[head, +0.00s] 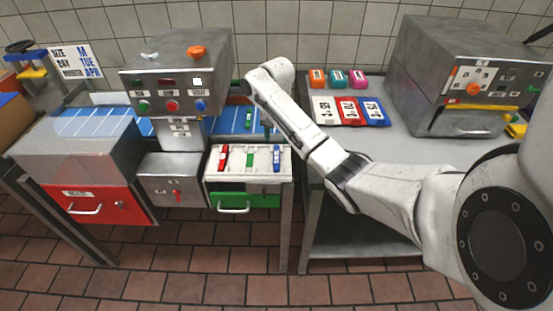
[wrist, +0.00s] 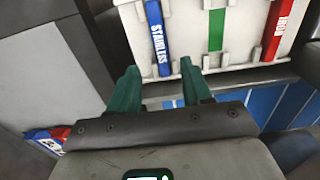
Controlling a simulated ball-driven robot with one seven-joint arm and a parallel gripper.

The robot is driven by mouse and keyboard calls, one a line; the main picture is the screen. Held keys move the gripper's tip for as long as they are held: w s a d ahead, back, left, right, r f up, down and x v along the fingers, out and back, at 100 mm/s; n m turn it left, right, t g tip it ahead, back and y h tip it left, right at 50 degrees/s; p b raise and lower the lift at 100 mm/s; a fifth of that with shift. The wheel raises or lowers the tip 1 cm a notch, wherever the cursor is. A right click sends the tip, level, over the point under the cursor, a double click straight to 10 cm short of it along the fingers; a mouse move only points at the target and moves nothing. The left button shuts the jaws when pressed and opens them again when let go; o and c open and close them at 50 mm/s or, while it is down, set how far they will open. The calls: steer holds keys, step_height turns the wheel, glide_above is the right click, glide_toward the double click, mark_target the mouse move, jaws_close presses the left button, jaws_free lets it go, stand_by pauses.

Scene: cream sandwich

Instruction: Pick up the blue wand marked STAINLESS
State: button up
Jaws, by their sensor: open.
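The blue wand marked STAINLESS (wrist: 157,38) lies in a white tray (wrist: 187,32). In the head view the same blue wand (head: 277,159) is at the right side of the white tray (head: 236,163). My gripper (wrist: 159,68) is open and empty, with two green fingers. In the wrist view its fingertips sit to either side of the wand's near end; I cannot tell the height between them. In the head view my gripper (head: 267,130) hangs just behind the tray, partly hidden by my arm.
A green wand (head: 250,158) and a red wand (head: 223,156) lie in the same tray. A blue conveyor (head: 232,120) runs behind it. A grey machine (head: 178,65) stands to the left. A metal table (head: 420,150) with coloured packets (head: 348,111) is to the right.

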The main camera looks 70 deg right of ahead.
mark_target(276, 157)
steer(key=shift+a+f+p, duration=0.2)
steer(key=shift+f+p, duration=0.35)
steer(key=shift+f, duration=3.15)
jaws_close()
